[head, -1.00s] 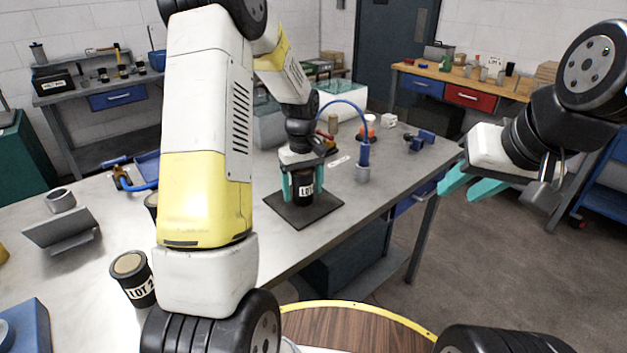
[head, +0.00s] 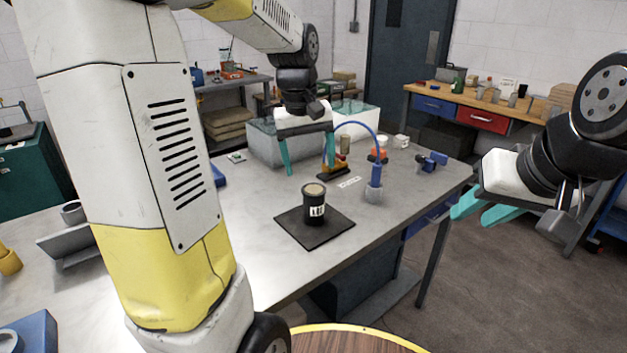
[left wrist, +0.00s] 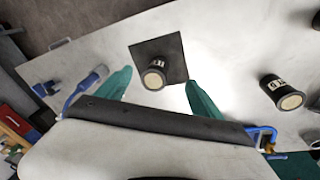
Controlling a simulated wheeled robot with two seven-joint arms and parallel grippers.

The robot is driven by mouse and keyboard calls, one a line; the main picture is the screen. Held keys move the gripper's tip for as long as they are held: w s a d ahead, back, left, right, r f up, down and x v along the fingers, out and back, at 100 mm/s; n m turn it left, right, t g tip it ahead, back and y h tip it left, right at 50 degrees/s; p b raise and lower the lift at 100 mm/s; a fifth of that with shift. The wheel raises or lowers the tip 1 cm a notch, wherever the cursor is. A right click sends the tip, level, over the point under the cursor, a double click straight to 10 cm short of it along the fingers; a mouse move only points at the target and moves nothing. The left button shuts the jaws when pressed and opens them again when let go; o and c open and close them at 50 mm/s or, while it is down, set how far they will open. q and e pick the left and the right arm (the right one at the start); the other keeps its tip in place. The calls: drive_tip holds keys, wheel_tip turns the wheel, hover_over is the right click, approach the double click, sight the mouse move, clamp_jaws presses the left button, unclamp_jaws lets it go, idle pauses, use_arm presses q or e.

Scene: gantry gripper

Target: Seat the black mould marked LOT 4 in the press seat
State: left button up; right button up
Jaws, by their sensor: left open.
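A black mould (head: 315,207) with a tan top and a white label stands upright on a dark square plate (head: 290,230). The label is too small to read now; "LOT" showed on it earlier. My left gripper (head: 309,164) is open and empty, above and behind the mould. The left wrist view shows the mould (left wrist: 154,77) and plate (left wrist: 171,46) beyond the spread teal fingers. Another labelled black mould (left wrist: 283,92) lies to the right there; my arm hides it in the head view. My right gripper (head: 474,213) hangs off the table's right side. I cannot identify the press seat.
A grey angled stand (head: 75,245) and a blue block (head: 28,335) are at left. Bare tabletop (head: 245,200) lies left of the plate.

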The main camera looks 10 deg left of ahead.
sight(314, 188)
use_arm(q)
drive_tip(key=s+d+r+m+t, duration=0.1)
drive_tip(key=s+r+m+t, duration=0.1)
drive_tip(key=s, duration=0.6)
drive_tip(key=s+d+r+m+t+h, duration=0.1)
drive_tip(key=s+m+t, duration=0.1)
drive_tip(key=s, duration=0.6)
drive_tip(key=shift+r+m, duration=0.3)
drive_tip(key=shift+r, duration=0.05)
drive_tip(key=shift+o, duration=0.4)
drive_tip(key=shift+s+f, duration=0.1)
drive_tip(key=shift+s, duration=0.3)
drive_tip(key=w+a+f+g+y, duration=0.1)
drive_tip(key=w+f+g, duration=0.1)
drive_tip(key=w, duration=0.5)
drive_tip(key=w+a+f+g, duration=0.1)
drive_tip(key=w+f, duration=0.1)
drive_tip(key=w, duration=0.5)
drive_tip(key=w+f+g, duration=0.1)
drive_tip(key=w+f, duration=0.2)
drive_tip(key=w+f+g, duration=0.1)
drive_tip(key=w+f, duration=0.3)
drive_tip(key=w+f+g, duration=0.1)
drive_tip(key=w+f, duration=0.2)
drive_tip(key=w, duration=0.1)
drive_tip(key=shift+a+f+y, duration=0.4)
drive_tip(key=shift+w+f, duration=0.15)
drive_tip(key=shift+f, duration=0.55)
drive_tip(key=f, duration=0.7)
drive_tip(key=shift+s, duration=0.3)
